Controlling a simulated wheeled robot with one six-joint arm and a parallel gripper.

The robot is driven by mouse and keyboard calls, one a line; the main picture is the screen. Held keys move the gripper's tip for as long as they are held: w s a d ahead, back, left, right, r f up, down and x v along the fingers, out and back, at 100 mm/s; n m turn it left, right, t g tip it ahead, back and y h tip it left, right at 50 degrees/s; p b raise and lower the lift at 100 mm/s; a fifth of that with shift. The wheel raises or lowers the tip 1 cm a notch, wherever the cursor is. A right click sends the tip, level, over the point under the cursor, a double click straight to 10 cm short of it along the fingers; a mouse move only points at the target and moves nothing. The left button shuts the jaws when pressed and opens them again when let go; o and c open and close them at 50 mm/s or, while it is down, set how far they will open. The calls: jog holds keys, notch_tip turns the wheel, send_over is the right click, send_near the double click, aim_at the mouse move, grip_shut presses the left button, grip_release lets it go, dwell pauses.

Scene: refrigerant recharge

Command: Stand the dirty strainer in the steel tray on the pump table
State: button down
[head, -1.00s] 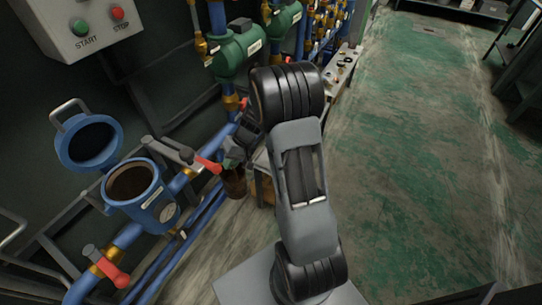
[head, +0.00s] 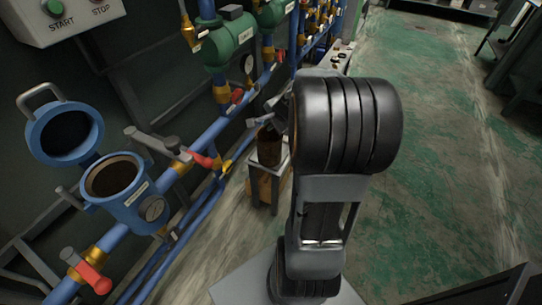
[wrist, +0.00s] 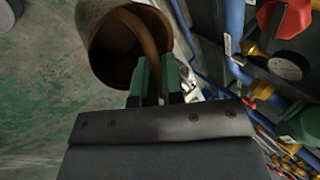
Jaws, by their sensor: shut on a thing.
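The dirty strainer is a rust-brown, open-topped basket with a bail handle (wrist: 112,48). In the wrist view my gripper (wrist: 157,78), with its green fingers, is shut on the bail, and the basket hangs beyond the fingertips. In the head view the strainer (head: 269,147) hangs upright below my gripper, in front of a small grey-topped table (head: 262,187). My arm hides part of both. I cannot tell whether the strainer touches the table top. I cannot make out the steel tray clearly.
An open blue strainer housing (head: 122,190), its lid (head: 65,132) swung back, stands at the left on blue pipes with red-handled valves (head: 200,159). A bench with small parts (head: 338,58) is further back. Green floor (head: 440,130) is clear at the right.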

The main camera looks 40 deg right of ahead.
jog(key=shift+s+d+r+m, duration=0.1)
jog(key=shift+d+m, duration=0.15)
jog(key=shift+m, duration=0.05)
jog(key=shift+d, duration=0.25)
jog(key=w+d+f+b, duration=0.5)
jog(key=w+d+f, duration=0.2)
jog(key=w+f, duration=0.4)
jog(key=shift+w+d+f+b, duration=0.15)
jog(key=shift+d+f+b, duration=0.2)
jog(key=shift+f, duration=0.55)
jog(key=shift+f, duration=0.2)
jog(key=c, duration=1.2)
grip_release()
jog(key=shift+c, duration=0.2)
